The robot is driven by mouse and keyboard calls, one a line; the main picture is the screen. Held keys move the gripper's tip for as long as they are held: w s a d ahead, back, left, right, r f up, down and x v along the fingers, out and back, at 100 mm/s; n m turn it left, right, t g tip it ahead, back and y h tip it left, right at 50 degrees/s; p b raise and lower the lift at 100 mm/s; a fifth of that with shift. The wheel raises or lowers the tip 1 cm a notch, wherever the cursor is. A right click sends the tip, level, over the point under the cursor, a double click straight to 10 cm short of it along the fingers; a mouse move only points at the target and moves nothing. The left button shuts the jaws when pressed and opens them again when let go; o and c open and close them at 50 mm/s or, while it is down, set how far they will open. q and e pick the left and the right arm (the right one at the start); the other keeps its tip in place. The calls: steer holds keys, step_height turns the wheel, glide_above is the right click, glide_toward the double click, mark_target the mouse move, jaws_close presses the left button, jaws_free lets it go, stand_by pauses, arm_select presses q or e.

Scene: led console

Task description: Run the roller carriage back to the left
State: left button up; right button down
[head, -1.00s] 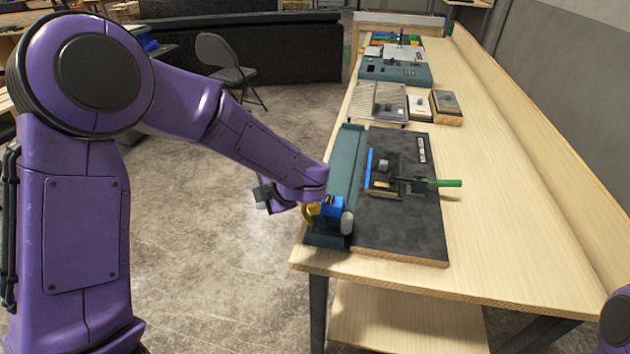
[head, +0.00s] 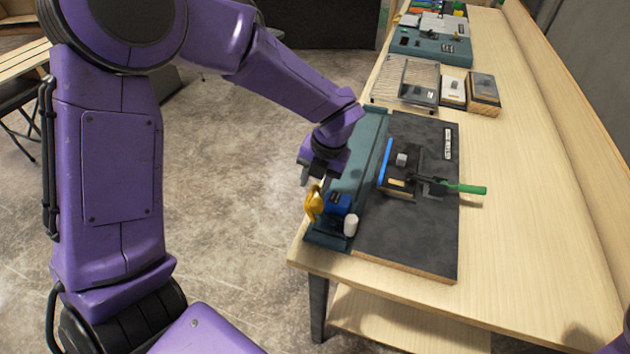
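The roller carriage (head: 339,203) is a blue block with a yellow part (head: 314,203) on its left and a pale roller (head: 351,226) at its near right. It sits at the near end of the long teal rail (head: 359,160) along the table's left edge. My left gripper (head: 312,175) hangs just beyond the yellow part, at the rail's left side, and appears apart from it. Its fingers are small and partly hidden by the wrist, so its opening is unclear. My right gripper is out of view.
A dark board (head: 410,235) beside the rail carries a clamp with a green handle (head: 468,188) and a blue bar (head: 386,160). A wire rack (head: 405,75), small switch blocks (head: 453,90) and a teal console (head: 430,45) stand farther back. The table's right side is mostly clear.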

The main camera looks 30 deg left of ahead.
arm_select(q)
steer(key=shift+x, duration=0.95)
steer(key=shift+w+f, duration=0.1)
steer(key=shift+w, duration=0.05)
jaws_close()
